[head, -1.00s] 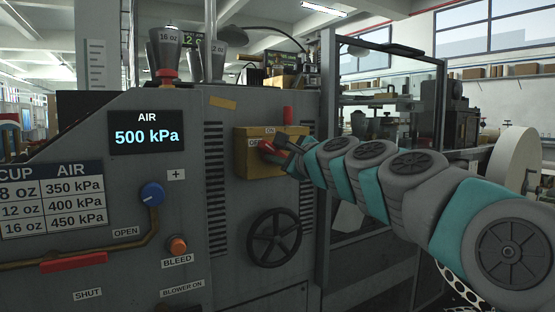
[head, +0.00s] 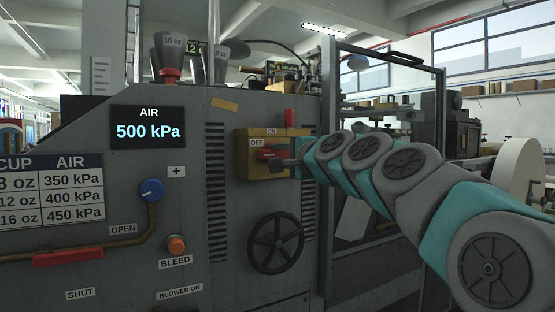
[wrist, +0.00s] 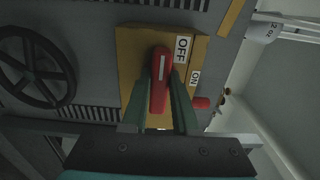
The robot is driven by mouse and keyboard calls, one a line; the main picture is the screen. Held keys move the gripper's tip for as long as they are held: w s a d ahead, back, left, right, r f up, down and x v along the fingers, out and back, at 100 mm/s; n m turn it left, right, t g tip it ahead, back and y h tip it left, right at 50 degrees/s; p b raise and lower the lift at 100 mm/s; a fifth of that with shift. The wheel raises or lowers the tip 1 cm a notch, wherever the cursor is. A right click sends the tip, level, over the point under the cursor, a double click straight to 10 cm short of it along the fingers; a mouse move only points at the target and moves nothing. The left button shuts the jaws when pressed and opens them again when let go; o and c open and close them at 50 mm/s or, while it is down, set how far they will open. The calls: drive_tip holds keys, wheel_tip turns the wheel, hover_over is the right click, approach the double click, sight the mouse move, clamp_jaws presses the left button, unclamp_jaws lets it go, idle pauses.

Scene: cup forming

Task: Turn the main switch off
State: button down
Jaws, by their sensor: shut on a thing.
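The main switch is a yellow box (head: 258,172) on the grey machine's front, with an OFF label at its left and an ON label at its top. Its red handle (head: 267,153) lies about level and points left, just below the OFF label. In the wrist view the red handle (wrist: 159,75) runs between the two greenish fingers of my gripper (wrist: 162,92), with the OFF and ON labels to its right. My gripper (head: 280,160) reaches in from the right and is shut on the handle. Part of the handle's base is hidden by the fingers.
A black handwheel (head: 275,243) sits below the switch. A red post (head: 289,116) stands above the box. A blue knob (head: 151,190), an orange BLEED button (head: 176,245) and a red lever (head: 68,257) are further left. A dark-framed enclosure (head: 375,215) stands behind my arm.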

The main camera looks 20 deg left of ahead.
drive_tip(key=shift+f, duration=0.1)
idle(0.3)
drive_tip(key=c, duration=0.7)
unclamp_jaws()
drive_tip(key=shift+s, duration=0.1)
drive_tip(key=shift+v, duration=3.8)
